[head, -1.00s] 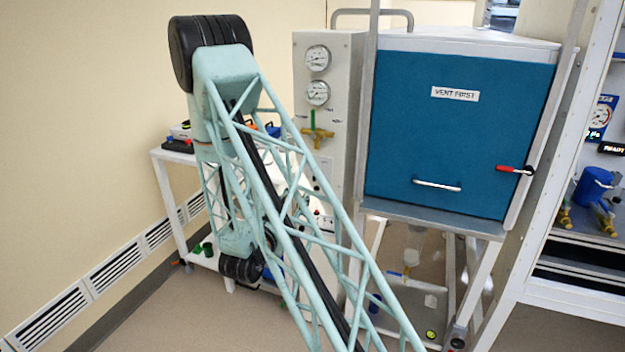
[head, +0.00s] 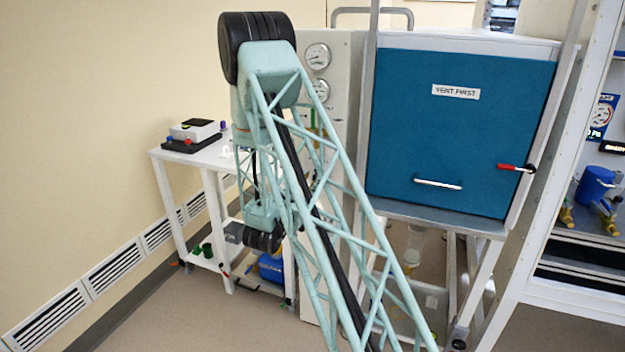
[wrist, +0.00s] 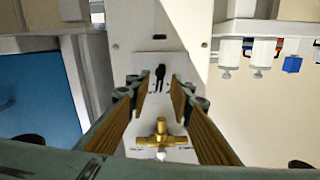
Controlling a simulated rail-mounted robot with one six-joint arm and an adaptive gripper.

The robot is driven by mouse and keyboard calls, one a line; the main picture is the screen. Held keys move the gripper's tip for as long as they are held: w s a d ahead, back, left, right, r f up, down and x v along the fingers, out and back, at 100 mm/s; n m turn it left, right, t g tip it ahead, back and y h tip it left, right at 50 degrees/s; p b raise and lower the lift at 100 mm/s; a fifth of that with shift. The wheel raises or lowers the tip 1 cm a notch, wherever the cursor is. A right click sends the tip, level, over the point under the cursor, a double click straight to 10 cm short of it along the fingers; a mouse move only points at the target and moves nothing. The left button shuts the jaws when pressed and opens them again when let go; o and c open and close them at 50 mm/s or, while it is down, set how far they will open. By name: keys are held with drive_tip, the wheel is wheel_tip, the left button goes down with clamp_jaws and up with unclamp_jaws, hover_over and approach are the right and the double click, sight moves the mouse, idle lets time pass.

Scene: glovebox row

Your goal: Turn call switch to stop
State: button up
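In the wrist view a small black switch handle (wrist: 160,76), which looks like the call switch, sits on a pale plate on the grey panel (wrist: 135,20). The handle lies along the picture's vertical; its labels are too small to read. My gripper (wrist: 160,86) is open, with one finger on each side of the picture line to the switch and nothing between them. I cannot tell how far the fingertips are from the panel. In the head view my arm hides the switch and the gripper; the panel (head: 343,60) shows beside the arm.
A brass valve (wrist: 162,139) is on the same panel, low between the fingers in the wrist view. Right of the panel stands a blue-doored cabinet (head: 455,130) with a red-handled latch (head: 515,168). A white side table (head: 215,155) stands left, carrying a black-and-white box (head: 194,130).

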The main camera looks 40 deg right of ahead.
drive_tip(key=shift+x, duration=0.9)
drive_tip(key=shift+c, duration=0.5)
clamp_jaws()
